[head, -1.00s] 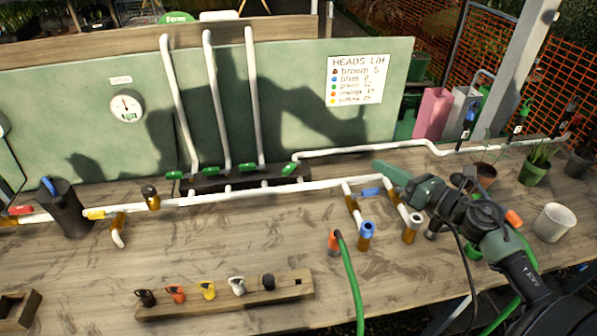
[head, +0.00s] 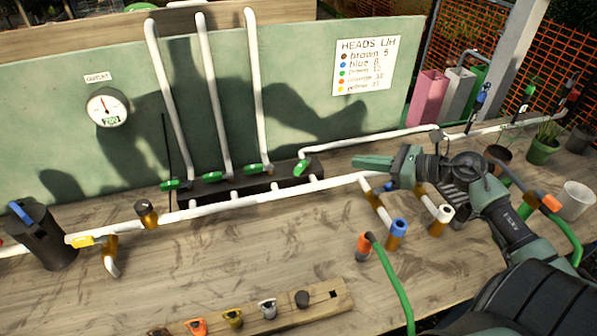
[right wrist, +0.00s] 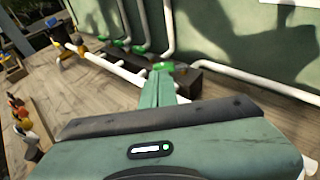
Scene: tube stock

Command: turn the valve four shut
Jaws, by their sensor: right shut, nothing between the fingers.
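Several green valve handles sit in a row on a dark manifold block (head: 240,188) at the foot of the green board. The rightmost handle (head: 301,167), which I take as valve four, slants up to the right; the others lie nearer level. It also shows in the right wrist view (right wrist: 166,66), just beyond the fingertips. My right gripper (head: 356,160) is shut and empty, its fingers pointing left, to the right of that handle and apart from it in the head view. In the right wrist view the closed fingers (right wrist: 160,84) point at it; contact cannot be told. My left gripper is not in view.
A white pipe (head: 270,198) runs along the bench before the manifold, and another (head: 370,141) runs behind my gripper. A green hose (head: 398,285) rises at the front. A wooden rack (head: 330,293) holds several coloured heads. A gauge (head: 108,107) hangs on the board.

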